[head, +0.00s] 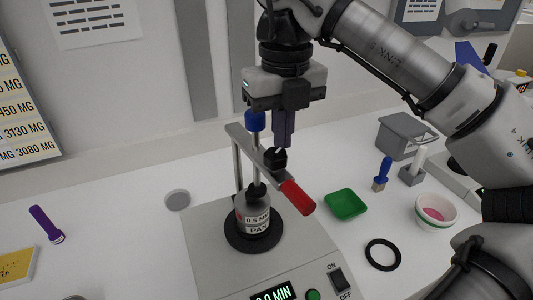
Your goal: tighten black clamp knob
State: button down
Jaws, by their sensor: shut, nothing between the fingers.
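The black clamp knob (276,159) sits on the grey clamp bar (248,141) of the mixer, near the bar's red handle (297,197). My gripper (283,144) points straight down with its fingers shut and empty. The fingertips are just above the knob; I cannot tell whether they touch it. A grey jar (254,215) with a white label stands upright under the clamp on a round black base (240,244). A blue cap (254,121) tops a post of the clamp, partly beside my gripper.
The mixer body (203,254) carries a display (273,293), a green button (313,295) and an on/off switch (338,279). A green tray (346,204), black ring (382,254), blue brush (382,173) and white bowl (436,211) stand right. A purple torch (46,223) lies left.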

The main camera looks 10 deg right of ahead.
jog(key=shift+w+a, duration=0.1)
jog(key=shift+w, duration=0.1)
notch_tip(320, 180, up, 6)
jog(key=p, duration=0.2)
jog(key=shift+w+p, duration=0.3)
dwell(0.5)
